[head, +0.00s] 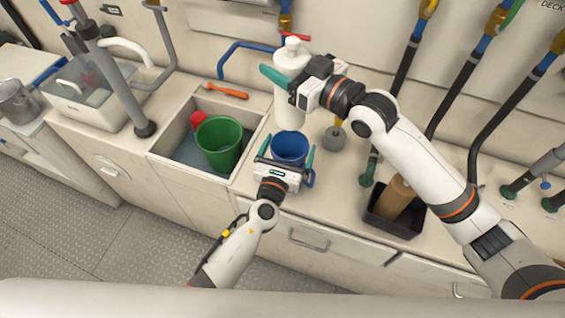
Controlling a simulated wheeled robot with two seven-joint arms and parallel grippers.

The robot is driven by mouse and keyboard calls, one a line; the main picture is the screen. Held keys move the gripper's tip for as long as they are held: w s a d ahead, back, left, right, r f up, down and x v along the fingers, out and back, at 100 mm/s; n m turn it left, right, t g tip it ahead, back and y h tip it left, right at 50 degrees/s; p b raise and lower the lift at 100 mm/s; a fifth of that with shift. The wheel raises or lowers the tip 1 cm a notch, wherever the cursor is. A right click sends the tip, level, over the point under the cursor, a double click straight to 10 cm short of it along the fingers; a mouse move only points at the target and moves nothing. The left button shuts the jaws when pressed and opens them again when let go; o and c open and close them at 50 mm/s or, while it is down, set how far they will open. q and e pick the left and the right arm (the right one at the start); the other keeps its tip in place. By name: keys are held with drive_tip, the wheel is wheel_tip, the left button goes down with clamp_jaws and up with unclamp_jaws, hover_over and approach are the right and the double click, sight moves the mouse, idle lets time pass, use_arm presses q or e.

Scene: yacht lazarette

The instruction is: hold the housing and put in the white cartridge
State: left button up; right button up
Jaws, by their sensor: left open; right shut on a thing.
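The white cartridge (289,112) is a tall white cylinder with a knob on top, and it looks upright. My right gripper (285,82) is shut on its upper part. The blue housing (288,147) is an open-topped cup on the counter, and its dark inside shows. The cartridge's lower end appears just behind or above the housing's far rim; I cannot tell its height. My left gripper (287,158) is open, with one teal finger on each side of the housing. Its body hides the housing's lower front, and I cannot tell whether the fingers touch it.
Left of the housing is a sink (166,146) holding a green bucket (219,145) and a red item (198,120). An orange-handled tool (226,91) lies behind it. A grey weight-like object (334,138) and a black bin (379,219) with a brown cylinder (397,197) are on the right.

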use_arm(q)
drive_tip(key=shift+x, duration=0.9)
drive_tip(key=c, duration=1.2)
drive_tip(key=shift+o, duration=0.2)
